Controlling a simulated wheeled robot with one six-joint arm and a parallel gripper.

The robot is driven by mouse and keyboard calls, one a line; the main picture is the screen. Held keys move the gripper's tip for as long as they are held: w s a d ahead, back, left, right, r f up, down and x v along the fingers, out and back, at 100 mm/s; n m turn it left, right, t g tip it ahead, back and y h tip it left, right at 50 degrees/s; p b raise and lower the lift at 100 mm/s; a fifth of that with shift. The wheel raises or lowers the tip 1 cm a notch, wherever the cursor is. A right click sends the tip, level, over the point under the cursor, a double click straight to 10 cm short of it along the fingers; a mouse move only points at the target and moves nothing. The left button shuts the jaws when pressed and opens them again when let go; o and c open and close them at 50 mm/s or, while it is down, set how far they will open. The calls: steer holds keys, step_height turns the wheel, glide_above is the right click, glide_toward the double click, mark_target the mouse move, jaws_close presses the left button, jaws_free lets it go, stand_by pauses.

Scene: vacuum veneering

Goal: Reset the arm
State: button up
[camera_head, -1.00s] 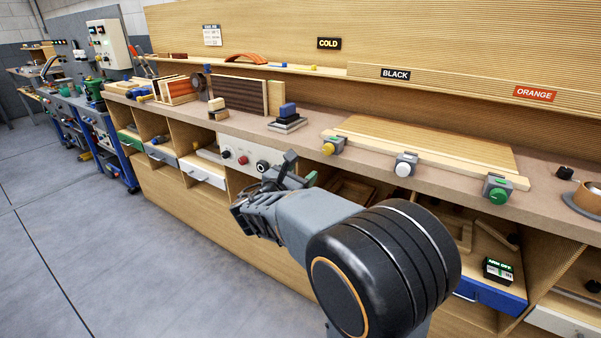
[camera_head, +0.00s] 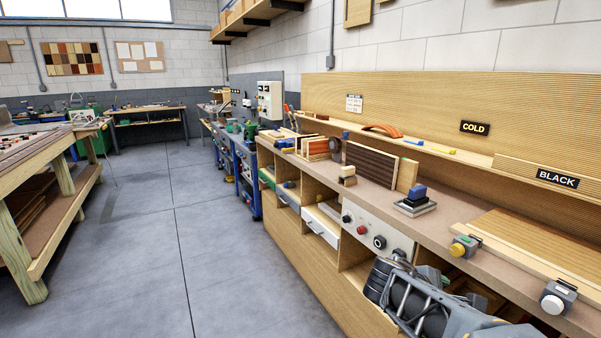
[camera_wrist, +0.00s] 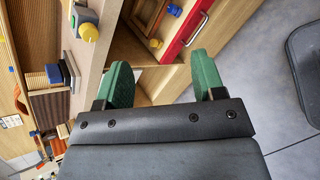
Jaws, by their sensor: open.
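My gripper (camera_wrist: 160,84) is open and empty in the wrist view, with its two green fingers apart. Beyond the fingers are the bench front and a red drawer (camera_wrist: 184,30). In the head view, my arm shows at the lower right in front of the bench (camera_head: 453,209), and the gripper's fingertips cannot be made out clearly there. Nothing is held.
A control panel (camera_head: 379,226) sits below. A wooden table (camera_head: 30,195) stands left; the floor (camera_head: 190,240) between is clear.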

steer(key=s+a+r+m+y+p, duration=0.8)
steer(key=a+m+y+p, duration=0.2)
steer(key=a+m+p, duration=0.1)
steer(key=shift+a+r+m, duration=0.25)
steer(key=shift+a+m, duration=0.25)
steer(key=shift+a, duration=0.25)
steer(key=shift+s+a+m+y, duration=0.15)
steer(key=shift+a+m+y, duration=0.15)
steer(key=shift+y, duration=0.1)
